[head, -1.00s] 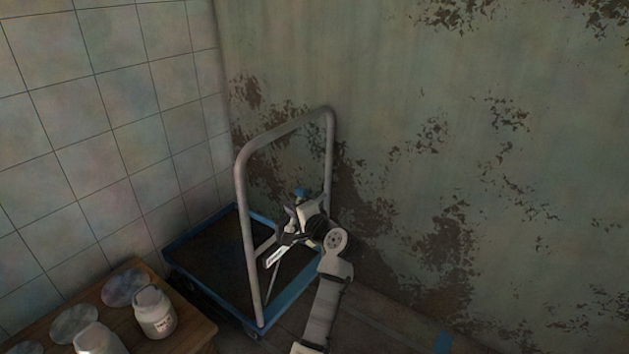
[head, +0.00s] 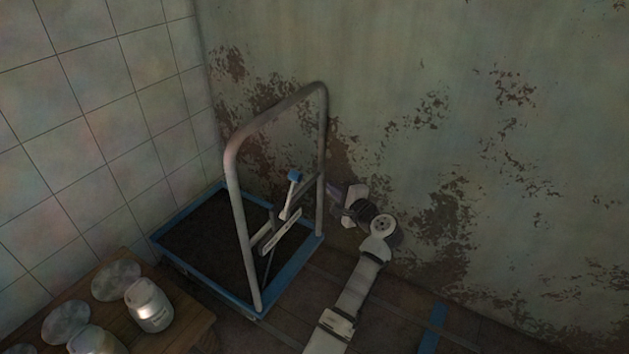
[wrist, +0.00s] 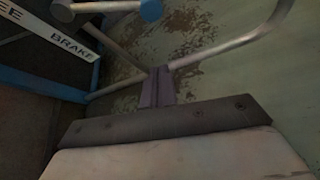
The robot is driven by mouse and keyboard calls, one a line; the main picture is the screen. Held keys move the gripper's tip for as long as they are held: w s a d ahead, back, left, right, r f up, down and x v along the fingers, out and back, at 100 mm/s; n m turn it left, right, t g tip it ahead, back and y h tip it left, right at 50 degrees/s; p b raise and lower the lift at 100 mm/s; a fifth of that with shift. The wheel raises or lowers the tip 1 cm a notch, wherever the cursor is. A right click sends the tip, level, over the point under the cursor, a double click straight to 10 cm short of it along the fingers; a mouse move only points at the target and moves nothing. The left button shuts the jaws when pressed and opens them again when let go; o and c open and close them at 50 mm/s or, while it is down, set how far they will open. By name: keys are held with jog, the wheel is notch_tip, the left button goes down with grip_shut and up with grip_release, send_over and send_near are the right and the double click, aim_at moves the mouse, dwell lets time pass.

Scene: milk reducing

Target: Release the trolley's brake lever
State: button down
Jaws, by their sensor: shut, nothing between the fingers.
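The blue-framed trolley (head: 200,283) stands in the corner with its grey tube handle (head: 233,190) upright. Its brake lever is a pale bar with a blue knob (head: 294,175), rising from a white label plate (head: 281,230) between the handle's uprights. In the wrist view the plate (wrist: 45,32) reads "EE" and "BRAKE", and the knob (wrist: 151,10) is at the top. I cannot tell which setting the lever is at. My gripper (head: 333,193) is just right of the handle's right upright, apart from the lever. Its fingers (wrist: 158,88) are shut and empty.
A wooden table (head: 165,335) with white jars (head: 149,305) and clear round lids (head: 115,281) is at the lower left. The peeling wall (head: 450,130) is close behind my gripper.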

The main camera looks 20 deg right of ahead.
aim_at(290, 195)
jog(key=x, duration=1)
jog(key=shift+s+a+r+p, duration=0.35)
jog(key=shift+s+a, duration=0.2)
jog(key=shift+a, duration=0.3)
jog(key=shift+s+a+r+p, duration=0.3)
jog(key=shift+s+a, duration=0.2)
jog(key=shift+a, duration=0.35)
jog(key=shift+a+b, duration=0.15)
jog(key=shift+b, duration=0.5)
